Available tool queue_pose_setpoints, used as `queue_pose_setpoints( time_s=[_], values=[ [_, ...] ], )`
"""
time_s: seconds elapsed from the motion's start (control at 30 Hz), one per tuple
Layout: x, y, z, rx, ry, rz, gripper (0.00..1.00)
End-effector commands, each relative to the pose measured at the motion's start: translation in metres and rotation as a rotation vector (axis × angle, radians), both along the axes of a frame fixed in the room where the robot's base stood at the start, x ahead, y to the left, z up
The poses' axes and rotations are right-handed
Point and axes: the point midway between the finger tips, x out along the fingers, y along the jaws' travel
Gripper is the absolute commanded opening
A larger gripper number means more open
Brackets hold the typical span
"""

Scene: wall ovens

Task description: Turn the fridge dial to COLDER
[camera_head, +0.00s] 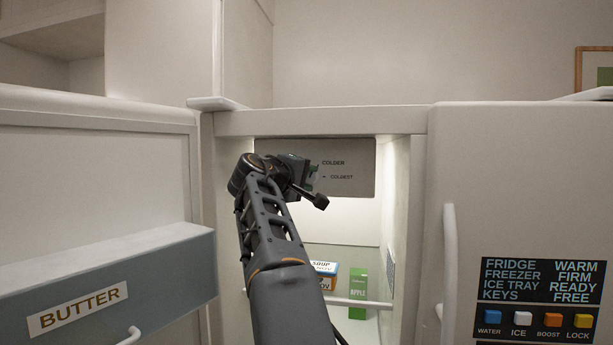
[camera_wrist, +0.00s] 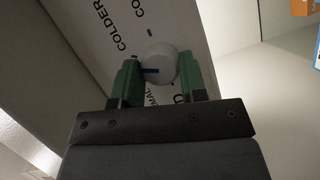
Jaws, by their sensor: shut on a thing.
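The fridge dial (camera_wrist: 161,62) is a round, pale knob with a blue mark on its face, on a grey control panel (camera_wrist: 180,22). My gripper (camera_wrist: 157,70) is shut on it, with one green finger at each side. In the wrist view the blue mark points left, toward the left finger; I cannot tell which label it meets. COLDER is printed on the panel, and some other words are partly covered by my fingers. In the head view my gripper (camera_head: 312,178) is at the panel (camera_head: 355,185), just left of the words COLDER and COLDEST, and the dial is mostly hidden.
The fridge door (camera_head: 95,170) stands open at left, with a BUTTER bin (camera_head: 120,285) on it. A soup box (camera_head: 324,273) and a green apple carton (camera_head: 358,298) stand inside, below my arm. A closed door (camera_head: 520,190) with a white handle (camera_head: 449,265) is at right.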

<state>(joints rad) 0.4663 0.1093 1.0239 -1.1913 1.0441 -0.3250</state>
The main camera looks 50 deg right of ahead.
Motion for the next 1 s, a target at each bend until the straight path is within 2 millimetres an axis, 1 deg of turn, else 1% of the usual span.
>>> queue_pose_setpoints(
  time_s=[0.3, 0.83, 0.87, 1.0],
  values=[
    [-0.0001, -0.0004, 0.0011, 0.051, -0.084, 0.000, 0.15],
    [-0.0002, -0.0004, 0.0007, 0.060, -0.098, 0.000, 0.15],
    [-0.0002, -0.0004, 0.0007, 0.060, -0.098, 0.000, 0.42],
    [-0.0002, -0.0004, 0.0007, 0.060, -0.098, 0.000, 0.55]
  ],
)
